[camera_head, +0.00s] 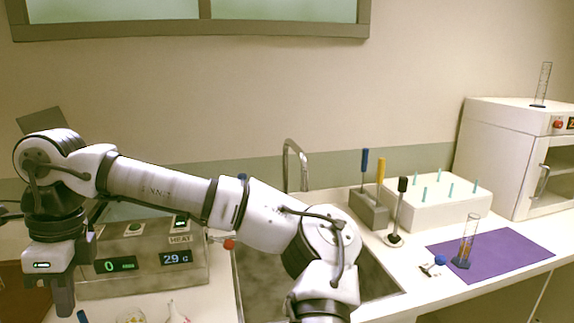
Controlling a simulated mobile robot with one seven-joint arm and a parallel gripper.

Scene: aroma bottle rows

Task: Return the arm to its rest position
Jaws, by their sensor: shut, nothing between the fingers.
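My arm reaches across the left half of the view, bent at its joints, with its end at the far left. My gripper (63,302) points down there, shut and empty. It is in front of the left part of a grey device with displays (140,285), above the counter's left side. I cannot tell its exact height above the surface.
A sink (375,279) with a tap (287,150) lies behind my arm. To the right are a grey block with screwdriver-like tools (368,210), a white peg block (440,203), a purple mat (510,250) bearing a cylinder (467,240), and a white cabinet (495,150).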

